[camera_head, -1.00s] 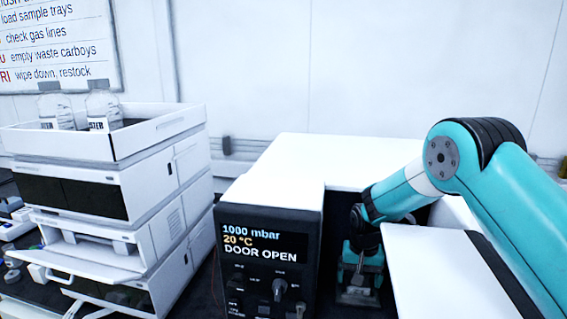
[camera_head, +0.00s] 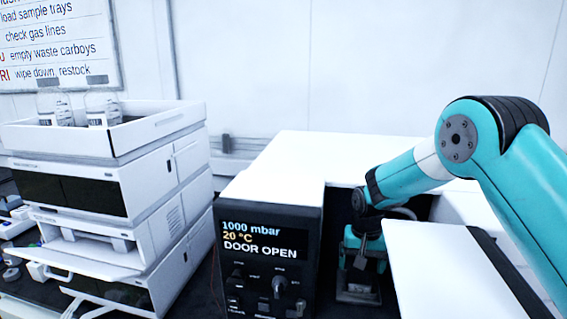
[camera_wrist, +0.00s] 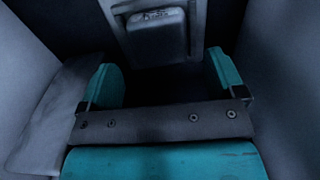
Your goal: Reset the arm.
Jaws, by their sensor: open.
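My teal arm reaches into the open front of a white instrument (camera_head: 292,160), whose screen reads 1000 mbar, 20 °C, DOOR OPEN. My gripper (camera_head: 358,285) is low in the dark opening, between the control panel and the open white door (camera_head: 445,275). In the wrist view my gripper (camera_wrist: 163,78) is open, its two teal fingers wide apart with nothing between them. A grey rounded block (camera_wrist: 157,38) lies beyond the fingertips, apart from them. The chamber is dim, and what the block belongs to is unclear.
Pale chamber walls (camera_wrist: 285,85) stand close on both sides of my gripper. The control panel (camera_head: 268,255) borders the opening on the left. A white instrument stack (camera_head: 150,190) with bottles (camera_head: 103,106) in its top tray stands further left.

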